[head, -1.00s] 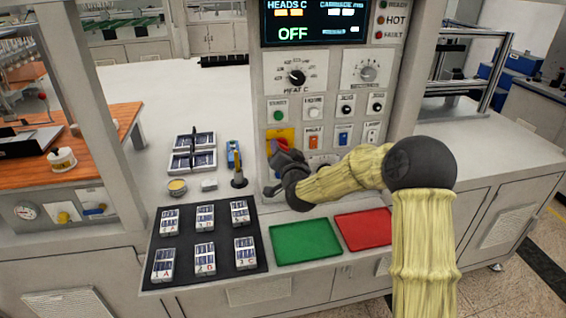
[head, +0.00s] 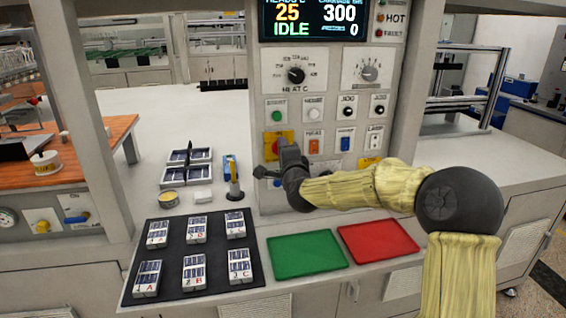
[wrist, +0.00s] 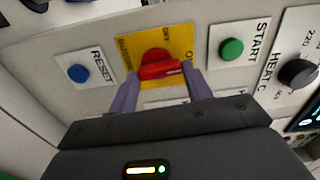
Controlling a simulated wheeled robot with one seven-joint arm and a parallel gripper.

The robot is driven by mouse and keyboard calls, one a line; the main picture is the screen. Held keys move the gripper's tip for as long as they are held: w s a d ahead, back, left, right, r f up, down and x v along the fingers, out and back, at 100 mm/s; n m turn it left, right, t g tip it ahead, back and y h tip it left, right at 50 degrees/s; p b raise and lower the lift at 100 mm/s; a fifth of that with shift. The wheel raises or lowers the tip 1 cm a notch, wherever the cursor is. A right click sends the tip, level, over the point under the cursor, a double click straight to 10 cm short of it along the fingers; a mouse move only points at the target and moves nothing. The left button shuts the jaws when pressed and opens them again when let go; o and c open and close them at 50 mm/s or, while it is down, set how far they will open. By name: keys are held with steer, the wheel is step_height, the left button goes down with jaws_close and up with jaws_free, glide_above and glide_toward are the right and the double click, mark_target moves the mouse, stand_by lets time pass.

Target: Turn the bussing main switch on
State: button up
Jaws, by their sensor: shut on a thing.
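The main switch is a red rotary handle (wrist: 160,69) on a yellow plate (wrist: 178,42), on the front of the control panel. In the wrist view the handle lies crosswise, its right end towards the side of the plate marked with an "O"; the "OFF" mark is above it. My gripper (wrist: 162,76) is shut on the handle, one finger at each end. In the head view my gripper (head: 283,152) is at the panel's lower left and partly covers the yellow plate (head: 269,144). The panel's display (head: 313,19) reads IDLE, with 25 and 300.
A green START button (wrist: 231,49) and a blue RESET button (wrist: 78,73) flank the switch. Below the panel are a green tray (head: 305,252), a red tray (head: 378,242) and a dark mat (head: 214,263) with several lettered packs. A yellow-handled tool (head: 234,178) stands close left of my gripper.

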steer(key=shift+m, duration=0.4)
steer(key=o, duration=1)
steer(key=shift+b, duration=0.3)
steer(key=b+v, duration=0.1)
steer(key=v, duration=1.6)
steer(key=shift+s, duration=0.2)
